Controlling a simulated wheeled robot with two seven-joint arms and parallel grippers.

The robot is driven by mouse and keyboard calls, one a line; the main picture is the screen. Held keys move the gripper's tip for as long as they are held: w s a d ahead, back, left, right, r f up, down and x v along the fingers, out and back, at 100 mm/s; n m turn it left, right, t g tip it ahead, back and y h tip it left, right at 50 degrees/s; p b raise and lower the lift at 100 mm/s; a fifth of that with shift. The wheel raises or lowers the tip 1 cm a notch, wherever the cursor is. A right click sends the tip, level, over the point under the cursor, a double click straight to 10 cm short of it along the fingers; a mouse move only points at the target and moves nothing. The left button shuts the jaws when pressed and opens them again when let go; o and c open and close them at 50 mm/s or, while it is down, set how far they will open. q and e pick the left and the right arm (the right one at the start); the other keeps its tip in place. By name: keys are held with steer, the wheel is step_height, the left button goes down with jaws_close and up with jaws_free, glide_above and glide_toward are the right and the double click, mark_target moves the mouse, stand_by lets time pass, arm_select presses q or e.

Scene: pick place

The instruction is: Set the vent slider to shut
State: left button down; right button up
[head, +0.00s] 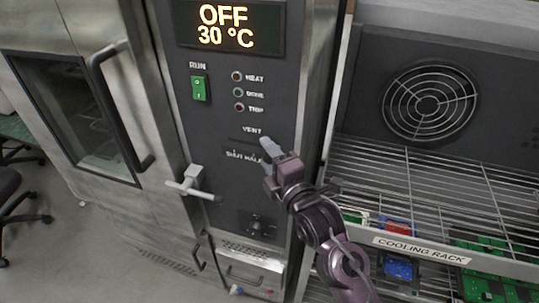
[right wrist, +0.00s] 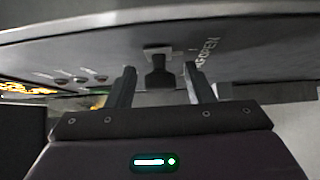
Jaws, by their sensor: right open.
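The vent slider (right wrist: 158,70) is a dark knob on a pale base on the panel. In the right wrist view it stands between my right gripper's two fingers (right wrist: 158,85), which are open and do not visibly grip it. The word OPEN is printed just right of it. In the head view my right gripper (head: 270,152) is at the right part of the vent strip, under the VENT label (head: 252,130). It hides the slider and the right end of the scale. SHUT and HALF show to its left. My left gripper is out of view.
The oven panel (head: 225,100) has a display reading OFF 30 °C, a green run switch (head: 199,88) and lamps. A pale T-shaped handle (head: 192,183) sticks out lower left. A wire cooling rack (head: 430,185) with boards below stands right.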

jaws_close()
glide_toward(218, 136)
steer(key=x, duration=0.5)
steer(key=shift+p, duration=0.3)
steer(key=shift+s+d+r, duration=0.1)
steer(key=shift+c, duration=1.1)
jaws_free()
steer(key=shift+o, duration=1.1)
